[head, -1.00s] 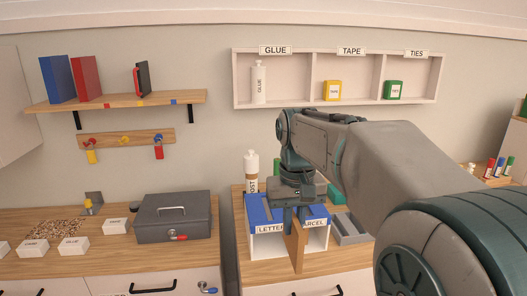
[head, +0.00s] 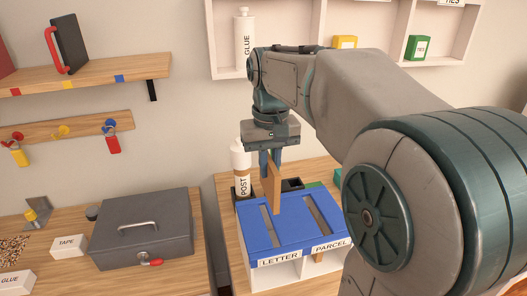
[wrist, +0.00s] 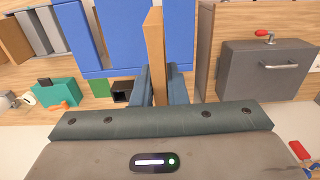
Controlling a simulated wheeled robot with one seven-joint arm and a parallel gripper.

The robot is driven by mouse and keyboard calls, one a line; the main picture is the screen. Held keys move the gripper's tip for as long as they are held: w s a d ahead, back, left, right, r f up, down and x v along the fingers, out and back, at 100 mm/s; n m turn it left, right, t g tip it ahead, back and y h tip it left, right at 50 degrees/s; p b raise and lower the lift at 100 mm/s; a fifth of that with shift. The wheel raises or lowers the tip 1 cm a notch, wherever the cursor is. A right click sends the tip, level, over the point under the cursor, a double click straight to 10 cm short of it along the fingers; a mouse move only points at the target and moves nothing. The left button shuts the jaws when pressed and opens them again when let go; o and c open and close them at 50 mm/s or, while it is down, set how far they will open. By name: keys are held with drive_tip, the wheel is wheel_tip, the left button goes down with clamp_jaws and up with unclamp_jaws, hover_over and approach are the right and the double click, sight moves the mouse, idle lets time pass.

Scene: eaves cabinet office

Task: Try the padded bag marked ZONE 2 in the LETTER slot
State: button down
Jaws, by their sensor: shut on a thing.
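My gripper (head: 270,160) is shut on a thin tan bag (head: 272,188), held upright on edge. No ZONE 2 mark shows on it. In the wrist view the bag (wrist: 154,55) stands edge-on between the fingers (wrist: 160,84). The blue-topped slot box (head: 297,222) has two long slots, with a LETTER label (head: 279,260) at front left and a PARCEL label (head: 331,246) at front right. The bag's lower end is at the far part of the LETTER-side slot (head: 268,228); I cannot tell whether it is above or inside it.
A white POST bottle (head: 240,165) stands just behind and left of the box. A grey cash box (head: 140,228) sits on the left counter, across a gap. A brown piece (head: 318,257) shows under the PARCEL side. The wall rack (head: 300,15) is above.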

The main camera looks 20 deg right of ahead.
sight(269, 194)
drive_tip(key=shift+s+f+b, duration=0.15)
drive_tip(key=shift+f+b, duration=0.35)
wheel_tip(269, 194, down, 6)
drive_tip(key=b, duration=0.5)
drive_tip(key=shift+r, duration=0.15)
drive_tip(key=shift+f+b, duration=0.45)
drive_tip(key=shift+f, duration=0.35)
drive_tip(key=shift+f+b, duration=1.45)
drive_tip(key=shift+f, duration=1.05)
idle(1.7)
idle(0.6)
